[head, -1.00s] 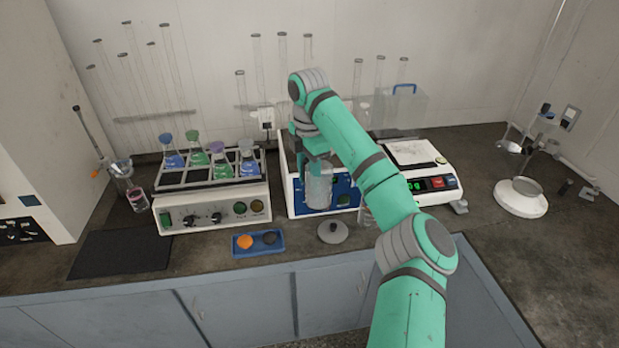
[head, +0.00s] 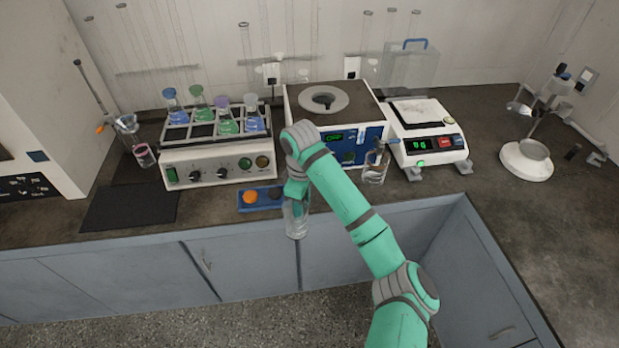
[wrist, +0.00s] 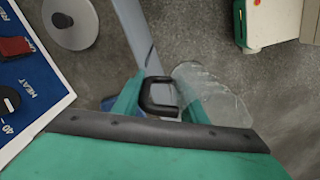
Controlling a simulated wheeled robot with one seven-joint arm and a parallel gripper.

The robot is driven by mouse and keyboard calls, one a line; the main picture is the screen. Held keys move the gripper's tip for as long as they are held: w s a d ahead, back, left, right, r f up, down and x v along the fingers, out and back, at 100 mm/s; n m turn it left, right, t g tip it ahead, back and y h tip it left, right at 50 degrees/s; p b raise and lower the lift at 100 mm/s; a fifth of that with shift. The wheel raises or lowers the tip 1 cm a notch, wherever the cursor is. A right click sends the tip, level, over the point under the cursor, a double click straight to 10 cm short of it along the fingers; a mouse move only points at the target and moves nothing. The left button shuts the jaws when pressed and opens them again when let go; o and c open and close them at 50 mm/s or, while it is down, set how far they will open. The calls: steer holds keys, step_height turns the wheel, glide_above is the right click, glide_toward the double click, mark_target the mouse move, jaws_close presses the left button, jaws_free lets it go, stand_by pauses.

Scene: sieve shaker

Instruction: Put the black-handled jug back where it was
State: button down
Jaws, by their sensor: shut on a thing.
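The clear glass jug (head: 296,220) hangs in my gripper (head: 297,192) in the head view, in front of the counter's front edge and just right of the small blue tray. In the wrist view its black handle (wrist: 158,96) is between my fingers (wrist: 158,108), and my gripper is shut on it. The clear jug body (wrist: 215,95) extends to the right of the handle there. A white unit with a blue front panel (head: 374,140) stands behind, with a grey ring (head: 322,99) on its top.
Another glass vessel (head: 375,165) stands before the panel, beside the balance (head: 428,140). A blue tray (head: 258,208) holds an orange and a dark item. A rack unit (head: 215,165) with several flasks and a dark mat (head: 130,207) are left. A grey disc (wrist: 70,20) shows in the wrist view.

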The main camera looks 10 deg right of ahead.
steer(key=s+a+f+m, duration=0.1)
steer(key=s+f+m, duration=0.3)
steer(key=f, duration=0.4)
steer(key=s+a+f+m, duration=0.2)
steer(key=s+f+m, duration=0.2)
steer(key=f, duration=0.5)
steer(key=s+a+f+m, duration=0.2)
steer(key=s+f+m, duration=0.2)
steer(key=f, duration=0.4)
steer(key=shift+s+f+m, duration=0.15)
steer(key=shift+f+m, duration=0.2)
steer(key=shift+m, duration=0.15)
